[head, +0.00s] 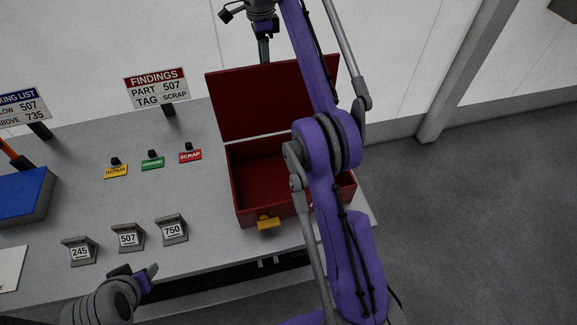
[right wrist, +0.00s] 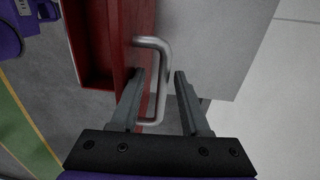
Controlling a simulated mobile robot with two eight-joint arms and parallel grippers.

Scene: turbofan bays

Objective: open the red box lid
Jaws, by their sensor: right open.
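The red box (head: 262,178) stands on the table in the head view with its lid (head: 262,102) tilted up at the back, so the inside shows. A yellow latch (head: 268,223) is on its front. My right gripper (head: 264,52) is behind the lid's top edge. In the right wrist view its fingers (right wrist: 159,74) are apart, with the silver lid handle (right wrist: 163,75) between them. The red lid (right wrist: 134,30) is beside the left finger; contact is unclear. My left gripper (head: 136,275) is low at the table's front edge, and its jaw state is unclear.
Small numbered stands (head: 129,238) and colored label blocks (head: 153,162) stand left of the box. A findings sign (head: 157,88) is behind them. A blue block (head: 24,195) lies at the far left. My right arm hides part of the box's right side.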

